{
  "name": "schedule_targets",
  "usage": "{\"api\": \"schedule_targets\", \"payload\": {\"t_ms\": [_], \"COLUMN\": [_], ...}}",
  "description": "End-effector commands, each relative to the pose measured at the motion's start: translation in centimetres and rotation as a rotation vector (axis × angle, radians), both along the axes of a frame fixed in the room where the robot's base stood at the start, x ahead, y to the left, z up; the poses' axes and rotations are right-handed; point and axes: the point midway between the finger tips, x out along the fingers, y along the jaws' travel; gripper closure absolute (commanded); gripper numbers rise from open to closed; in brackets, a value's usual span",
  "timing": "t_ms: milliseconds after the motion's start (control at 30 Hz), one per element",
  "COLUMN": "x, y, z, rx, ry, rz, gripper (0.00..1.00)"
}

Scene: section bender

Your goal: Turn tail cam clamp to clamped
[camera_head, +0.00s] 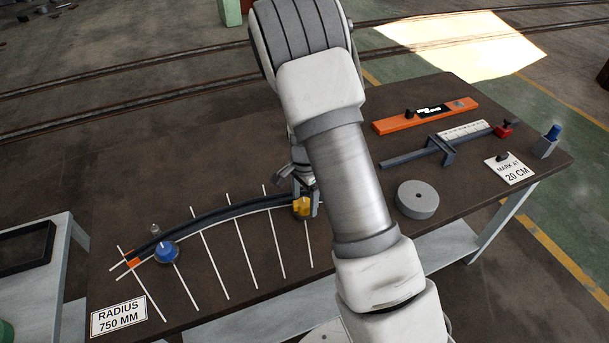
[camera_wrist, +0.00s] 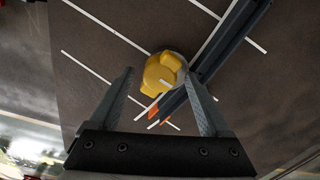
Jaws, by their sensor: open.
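A yellow cam clamp (camera_head: 302,207) sits beside the dark curved bar (camera_head: 220,214) on the brown table, next to my arm. My gripper (camera_head: 307,190) is at this yellow clamp, fingers pointing down. In the wrist view, the yellow clamp (camera_wrist: 163,72) shows between the tips of my open gripper (camera_wrist: 160,78), with a finger on each side. I cannot tell whether the fingers touch it. A blue cam clamp (camera_head: 166,252) with a pale upright post stands near the bar's orange-marked left end. The frames do not label which clamp is the tail one.
White lines cross the table (camera_head: 180,190) under the bar. A sign reading "RADIUS 750 MM" (camera_head: 118,317) lies at the front left. A grey disc (camera_head: 417,199), a sliding gauge (camera_head: 440,150) and an orange level (camera_head: 425,115) lie right of my arm.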

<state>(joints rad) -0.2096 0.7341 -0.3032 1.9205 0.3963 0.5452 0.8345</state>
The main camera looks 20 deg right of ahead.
Motion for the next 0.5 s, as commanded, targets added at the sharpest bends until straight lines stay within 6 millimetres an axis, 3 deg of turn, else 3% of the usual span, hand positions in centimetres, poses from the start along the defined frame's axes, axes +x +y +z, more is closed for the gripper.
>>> {"api": "schedule_targets", "payload": {"t_ms": [500], "x": [0.1], "y": [0.1], "z": [12.2], "rx": [0.001], "ry": [-0.005], "rz": [0.002], "gripper": [0.19]}}
